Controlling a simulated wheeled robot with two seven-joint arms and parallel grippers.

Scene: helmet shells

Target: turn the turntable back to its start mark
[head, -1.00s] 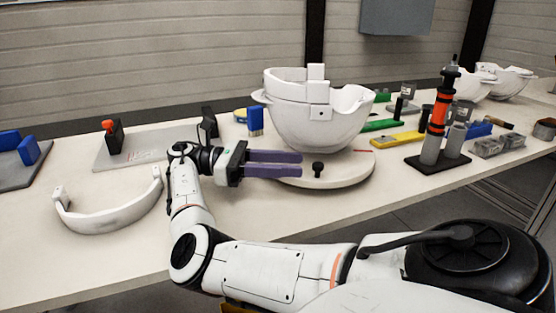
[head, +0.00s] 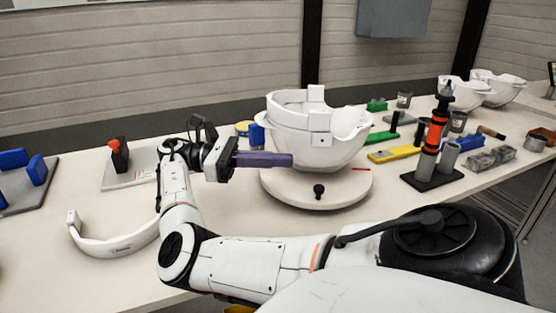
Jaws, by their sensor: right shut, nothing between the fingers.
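The turntable (head: 285,192) is a round white disc on the bench. A black knob (head: 319,191) stands on its front rim, and a short red mark (head: 361,169) shows at its right edge. I cannot tell whether the fingertips touch the shell. My left gripper is not in view.
A white curved band (head: 115,245) lies at the front left. An orange and black tool (head: 435,132) stands in a dark holder right of the turntable. The bench in front of the turntable is clear.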

